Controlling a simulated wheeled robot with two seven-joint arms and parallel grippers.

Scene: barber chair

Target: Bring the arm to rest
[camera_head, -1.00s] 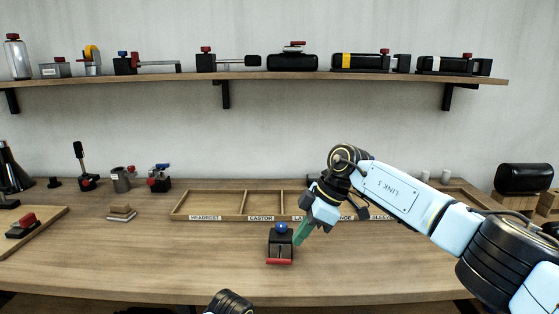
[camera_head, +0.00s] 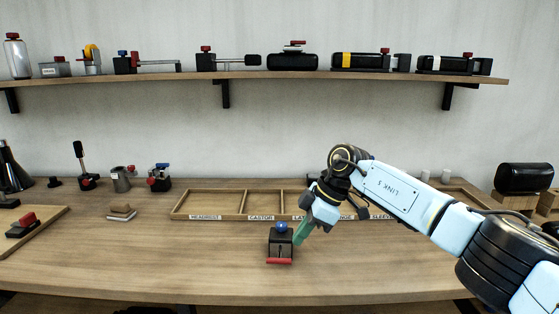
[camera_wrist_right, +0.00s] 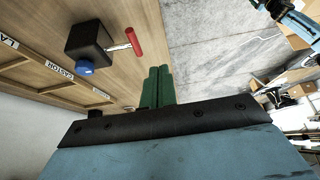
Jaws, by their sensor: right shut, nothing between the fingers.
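My right arm comes in from the right in the head view. My right gripper (camera_head: 301,234) has green fingers and points down and to the left, just right of a black block with a blue knob and a red handle (camera_head: 281,243). In the right wrist view the green fingers (camera_wrist_right: 158,86) are together and hold nothing.
A wooden tray with labelled compartments (camera_head: 243,204) lies behind the block. A stack of small pads (camera_head: 121,213), several small tools and a board (camera_head: 40,232) are at the left. A shelf (camera_head: 280,77) holds several parts above.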

